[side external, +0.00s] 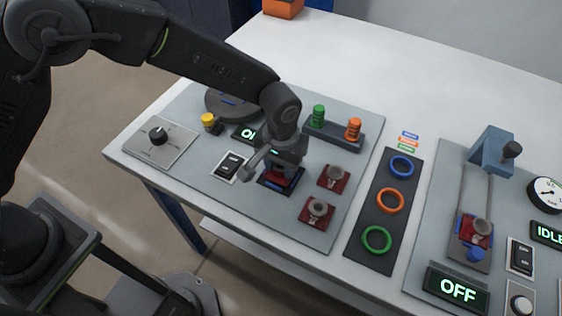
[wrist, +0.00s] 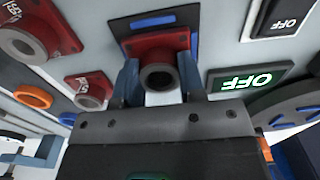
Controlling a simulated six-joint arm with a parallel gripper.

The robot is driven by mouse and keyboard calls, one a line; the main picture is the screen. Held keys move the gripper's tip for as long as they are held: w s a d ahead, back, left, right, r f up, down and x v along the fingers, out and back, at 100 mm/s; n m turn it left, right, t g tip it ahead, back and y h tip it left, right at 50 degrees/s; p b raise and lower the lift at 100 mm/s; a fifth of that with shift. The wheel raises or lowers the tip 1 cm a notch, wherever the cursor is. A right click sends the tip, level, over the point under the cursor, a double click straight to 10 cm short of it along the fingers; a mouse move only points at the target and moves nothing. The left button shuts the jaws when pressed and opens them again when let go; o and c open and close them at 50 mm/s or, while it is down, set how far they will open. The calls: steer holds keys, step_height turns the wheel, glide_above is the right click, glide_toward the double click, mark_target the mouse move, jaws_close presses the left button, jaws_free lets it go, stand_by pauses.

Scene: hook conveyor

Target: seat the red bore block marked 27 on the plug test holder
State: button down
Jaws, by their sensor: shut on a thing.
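My gripper (side external: 281,172) is low over a dark pad (side external: 268,187) with blue edging on the left panel. In the wrist view my gripper (wrist: 160,82) has its two blue-grey fingers on either side of a red block (wrist: 152,43) with a grey bore, and is shut on it. The block's number is hidden. In the side view the gripper largely covers this block, which is at the pad; I cannot tell whether it touches it. Two other red bore blocks (side external: 334,176) (side external: 318,211) lie to the right; their marks are hard to read.
A right-hand station holds another red block (side external: 482,226) on a grey slide with a blue knob (side external: 475,254). Blue, orange and green rings (side external: 390,200) lie on a dark strip. Green and orange plugs (side external: 319,115) (side external: 354,128) stand behind. Switches and displays flank the pad.

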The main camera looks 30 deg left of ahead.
steer(key=shift+f, duration=0.3)
stand_by(0.4)
stand_by(0.5)
steer(key=shift+c, duration=1.1)
jaws_free()
steer(key=shift+r, duration=3.5)
